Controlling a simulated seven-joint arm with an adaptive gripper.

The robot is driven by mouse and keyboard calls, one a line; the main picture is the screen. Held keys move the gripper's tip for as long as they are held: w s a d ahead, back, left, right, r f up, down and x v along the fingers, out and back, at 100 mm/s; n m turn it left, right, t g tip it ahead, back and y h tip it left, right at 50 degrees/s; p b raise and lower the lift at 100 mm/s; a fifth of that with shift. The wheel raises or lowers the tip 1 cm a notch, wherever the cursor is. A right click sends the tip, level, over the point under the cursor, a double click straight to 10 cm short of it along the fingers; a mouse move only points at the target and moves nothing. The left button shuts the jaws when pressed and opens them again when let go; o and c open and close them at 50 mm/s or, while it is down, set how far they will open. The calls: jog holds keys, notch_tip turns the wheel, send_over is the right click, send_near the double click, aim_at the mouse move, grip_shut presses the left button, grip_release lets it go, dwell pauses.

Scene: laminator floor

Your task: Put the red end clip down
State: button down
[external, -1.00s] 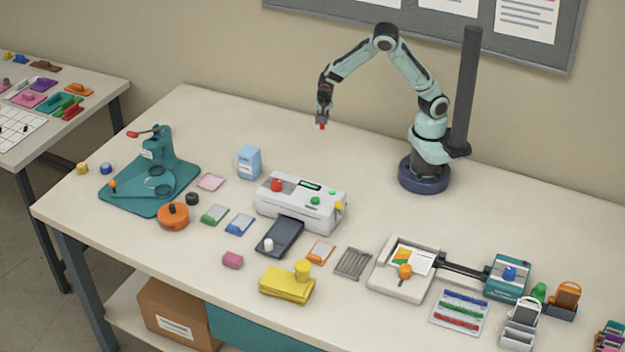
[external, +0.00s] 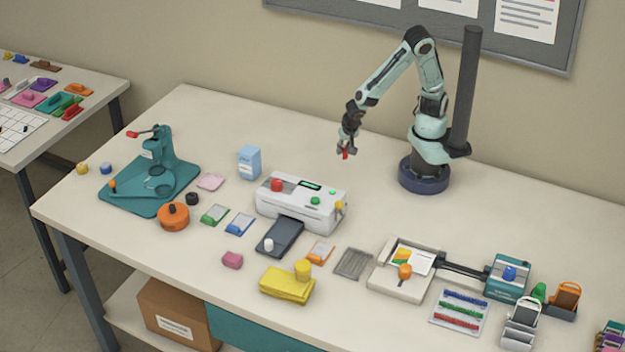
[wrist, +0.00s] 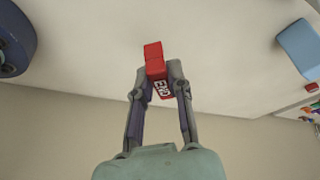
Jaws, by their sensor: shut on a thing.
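My gripper is shut on the clip. The clip appears to be in the air above the bare table top (external: 290,135); its exact height is hard to tell.
The white laminator (external: 302,203) stands in front of my gripper, with a light blue carton (external: 249,162) to its left. A teal press (external: 155,175) stands further left. A paper trimmer (external: 405,268) is at the front right. The back of the table is largely clear.

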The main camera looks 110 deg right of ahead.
jog(key=w+f, duration=0.2)
jog(key=w, duration=0.1)
jog(key=w+d+f, duration=0.1)
jog(key=w+f, duration=0.1)
jog(key=f, duration=0.1)
jog(key=w+f, duration=0.2)
jog(key=w, duration=0.1)
jog(key=shift+w+d+f, duration=0.15)
jog(key=shift+w+d, duration=0.15)
jog(key=shift+d, duration=0.1)
jog(key=shift+w+f, duration=0.15)
jog(key=shift+f, duration=0.8)
jog(key=shift+w+f, duration=0.15)
jog(key=shift+f, duration=0.75)
jog(key=shift+d+f, duration=0.1)
jog(key=c, duration=1.1)
grip_release()
jog(key=shift+o, duration=0.2)
